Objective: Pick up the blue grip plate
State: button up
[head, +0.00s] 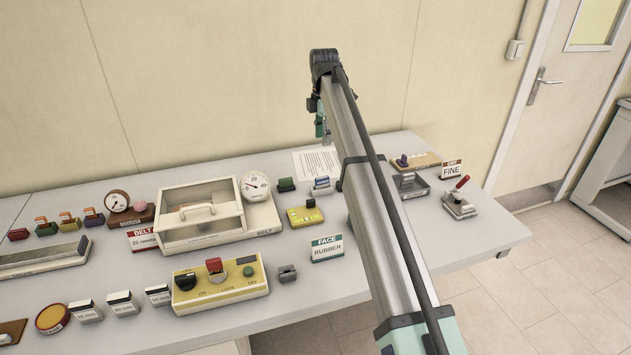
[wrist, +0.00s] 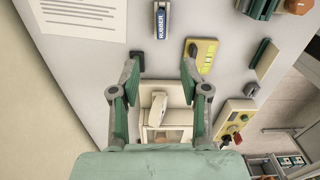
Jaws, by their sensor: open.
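Several small coloured pieces with orange handles stand in a row at the left of the table in the head view. In the head view my gripper (head: 324,134) hangs in the air over the back of the table, well to the right of the coloured row.
A cream belt tester (head: 200,237) stands between the coloured row and my gripper. It shows below the fingers in the wrist view (wrist: 160,132). A dial on a brown base (head: 142,215) stands beside the bluish piece. A yellow button box (head: 219,289) is at the front.

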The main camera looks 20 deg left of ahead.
jog(key=p, duration=0.3)
send_near(322, 178)
jog(key=f, duration=0.5)
jog(key=shift+w+f, duration=0.2)
jog(key=shift+w, duration=0.15)
jog(key=shift+s+f+p, duration=0.15)
jog(key=shift+f+p, duration=0.45)
jog(key=shift+f, duration=0.75)
jog(key=shift+s+f+p, duration=0.1)
jog(key=shift+f+p, duration=0.5)
jog(key=shift+f, duration=0.75)
grip_shut()
